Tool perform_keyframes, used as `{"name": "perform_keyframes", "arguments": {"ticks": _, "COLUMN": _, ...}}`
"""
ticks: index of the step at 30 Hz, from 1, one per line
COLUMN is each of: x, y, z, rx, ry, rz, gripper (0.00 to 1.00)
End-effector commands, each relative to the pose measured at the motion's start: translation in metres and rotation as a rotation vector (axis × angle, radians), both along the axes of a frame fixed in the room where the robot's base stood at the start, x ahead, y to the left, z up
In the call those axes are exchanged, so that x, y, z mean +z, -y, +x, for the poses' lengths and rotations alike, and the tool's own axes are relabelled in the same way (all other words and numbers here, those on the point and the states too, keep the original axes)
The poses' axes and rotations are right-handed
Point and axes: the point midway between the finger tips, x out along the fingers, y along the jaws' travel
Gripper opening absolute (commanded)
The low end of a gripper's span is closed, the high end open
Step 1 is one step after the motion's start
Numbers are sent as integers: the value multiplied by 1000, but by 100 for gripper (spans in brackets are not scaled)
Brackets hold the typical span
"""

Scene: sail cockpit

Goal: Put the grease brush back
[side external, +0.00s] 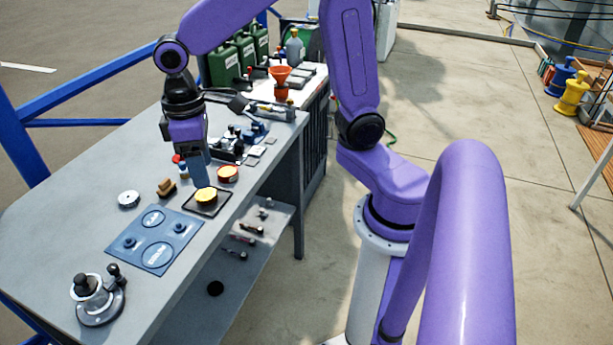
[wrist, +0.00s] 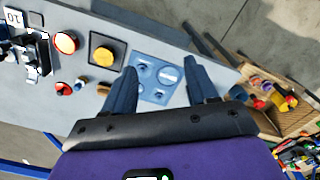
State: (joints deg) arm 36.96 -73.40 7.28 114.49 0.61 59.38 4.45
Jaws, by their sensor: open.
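A small brown block-like thing (side external: 166,187), possibly the grease brush, lies on the grey bench left of the gripper; its bristles cannot be made out. It also shows in the wrist view (wrist: 103,89), left of the left finger. A blue mat (side external: 132,243) with round printed outlines lies nearer the camera. My gripper (side external: 201,178) points down above the bench by the tin. In the wrist view its fingers (wrist: 160,78) are apart with nothing between them.
A red tin (side external: 228,174) stands right of the gripper, and small red-capped bottles (wrist: 63,88) stand close by. A white disc (side external: 129,199) lies left of the brown thing. A winch (side external: 98,298) stands at the near end. The bench's left side (side external: 60,215) is clear.

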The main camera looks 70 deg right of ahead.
Motion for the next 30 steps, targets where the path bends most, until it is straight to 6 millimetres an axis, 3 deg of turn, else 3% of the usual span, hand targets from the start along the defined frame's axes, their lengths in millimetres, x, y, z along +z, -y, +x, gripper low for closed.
{"name": "perform_keyframes", "arguments": {"ticks": 1, "x": 2, "y": 0, "z": -22, "rx": 57, "ry": 7, "rz": 5, "gripper": 58}}
{"name": "perform_keyframes", "arguments": {"ticks": 6, "x": 0, "y": 9, "z": -91, "rx": 248, "ry": 21, "rz": 15, "gripper": 58}}
{"name": "perform_keyframes", "arguments": {"ticks": 13, "x": -11, "y": 34, "z": -160, "rx": 460, "ry": 36, "rz": 29, "gripper": 58}}
{"name": "perform_keyframes", "arguments": {"ticks": 19, "x": -16, "y": 46, "z": -183, "rx": 540, "ry": 40, "rz": 34, "gripper": 58}}
{"name": "perform_keyframes", "arguments": {"ticks": 30, "x": -17, "y": 47, "z": -185, "rx": 546, "ry": 39, "rz": 34, "gripper": 58}}
